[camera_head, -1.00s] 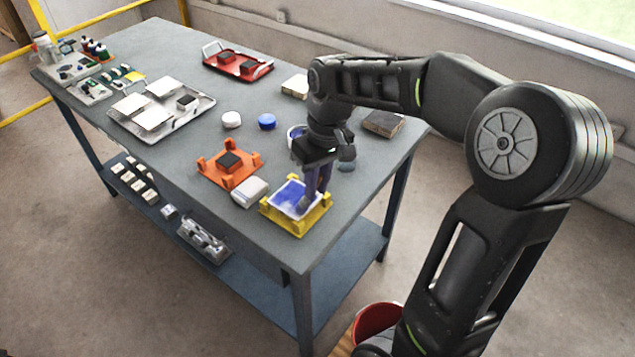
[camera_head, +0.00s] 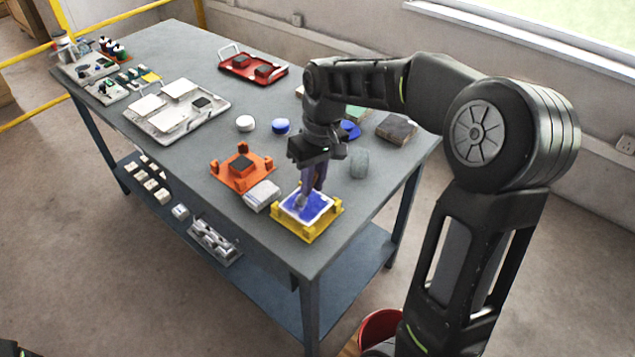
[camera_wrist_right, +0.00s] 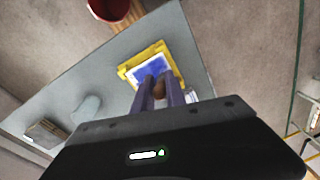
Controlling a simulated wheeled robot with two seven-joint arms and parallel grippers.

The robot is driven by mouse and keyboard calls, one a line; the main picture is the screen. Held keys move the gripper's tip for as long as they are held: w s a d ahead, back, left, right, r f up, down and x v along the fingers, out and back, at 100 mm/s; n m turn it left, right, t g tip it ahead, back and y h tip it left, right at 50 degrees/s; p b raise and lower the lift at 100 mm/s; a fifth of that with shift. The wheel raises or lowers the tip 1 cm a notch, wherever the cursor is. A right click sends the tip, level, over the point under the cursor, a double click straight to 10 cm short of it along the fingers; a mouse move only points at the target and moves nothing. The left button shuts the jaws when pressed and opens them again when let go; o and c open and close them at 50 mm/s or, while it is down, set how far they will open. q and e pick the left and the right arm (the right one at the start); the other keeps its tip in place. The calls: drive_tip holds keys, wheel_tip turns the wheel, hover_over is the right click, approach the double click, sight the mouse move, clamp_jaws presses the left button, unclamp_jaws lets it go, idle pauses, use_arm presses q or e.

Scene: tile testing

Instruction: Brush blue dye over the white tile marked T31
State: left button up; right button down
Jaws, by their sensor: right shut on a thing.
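A white tile (camera_head: 321,201) with blue dye over much of its face lies in a yellow holder (camera_head: 310,236) near the table's front right corner. Its white edges still show; its marking cannot be read. My right gripper (camera_head: 307,197) is over the tile, shut on a brush that is mostly hidden by the fingers. In the right wrist view the fingers (camera_wrist_right: 160,92) close around a brownish piece (camera_wrist_right: 158,88) above the blue tile face (camera_wrist_right: 150,70). Whether the bristles touch the tile cannot be told. My left gripper is not in view.
An orange holder (camera_head: 262,178) with a dark block and a white block (camera_head: 262,196) stand close left of the yellow holder. A red tray (camera_head: 271,80) is at the far edge.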

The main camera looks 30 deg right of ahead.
drive_tip(key=shift+w+a, duration=0.2)
drive_tip(key=shift+w, duration=0.4)
drive_tip(key=shift+s+d+f, duration=0.1)
drive_tip(key=shift+s+d, duration=0.2)
drive_tip(key=shift+s, duration=0.5)
drive_tip(key=shift+s+d+b, duration=0.1)
drive_tip(key=shift+s+b, duration=0.2)
drive_tip(key=shift+s, duration=0.35)
drive_tip(key=shift+s+d, duration=0.25)
drive_tip(key=shift+s, duration=0.35)
drive_tip(key=shift+s+d, duration=0.2)
drive_tip(key=shift+s, duration=0.4)
drive_tip(key=shift+w, duration=0.15)
